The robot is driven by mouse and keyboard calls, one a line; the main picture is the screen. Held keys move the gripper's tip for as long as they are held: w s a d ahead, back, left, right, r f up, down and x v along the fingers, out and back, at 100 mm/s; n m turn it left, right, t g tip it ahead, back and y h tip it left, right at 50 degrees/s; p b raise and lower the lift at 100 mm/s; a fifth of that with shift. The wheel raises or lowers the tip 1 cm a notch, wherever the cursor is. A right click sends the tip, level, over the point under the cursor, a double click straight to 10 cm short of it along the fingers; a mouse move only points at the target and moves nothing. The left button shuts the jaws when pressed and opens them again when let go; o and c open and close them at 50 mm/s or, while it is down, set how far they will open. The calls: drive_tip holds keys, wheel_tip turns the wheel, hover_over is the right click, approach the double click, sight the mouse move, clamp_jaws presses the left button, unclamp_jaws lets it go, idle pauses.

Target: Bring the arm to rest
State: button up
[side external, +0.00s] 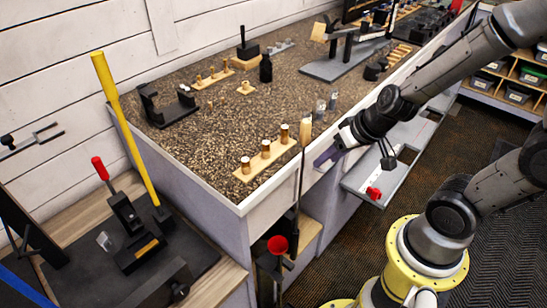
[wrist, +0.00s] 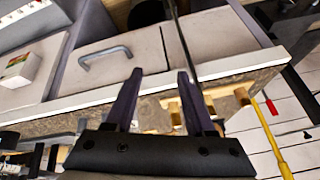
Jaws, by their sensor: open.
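My gripper (side external: 328,157) is open in the side external view, at the front edge of the bench, with nothing seen held. To its left, a thin dark shaft (side external: 300,180) with a tan upper end (side external: 306,132) stands upright in front of the bench, above a red-knobbed clamp (side external: 277,245). In the wrist view, the two fingers of my gripper (wrist: 159,76) are spread apart. The dark shaft (wrist: 183,42) crosses close to the right fingertip; I cannot tell whether they touch.
A yellow-gripped shaft (side external: 122,120) leans in a black vise (side external: 133,235) at the left. The speckled bench top (side external: 205,140) carries a wooden block with pegs (side external: 265,159) and other fixtures. A grey drawer with a handle (wrist: 110,58) faces the wrist camera. A grey tray (side external: 375,180) juts out at the right.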

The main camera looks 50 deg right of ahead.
drive_tip(key=s+a+r+n+y, duration=0.25)
drive_tip(key=s+a+r, duration=0.2)
drive_tip(key=r, duration=0.45)
drive_tip(key=s+d+r+n+h, duration=0.1)
drive_tip(key=s+d+r+h, duration=0.1)
drive_tip(key=s+r, duration=0.2)
drive_tip(key=s, duration=0.2)
drive_tip(key=shift+s+d+r+h, duration=0.15)
drive_tip(key=shift+s+r+h, duration=0.15)
drive_tip(key=shift+h, duration=0.05)
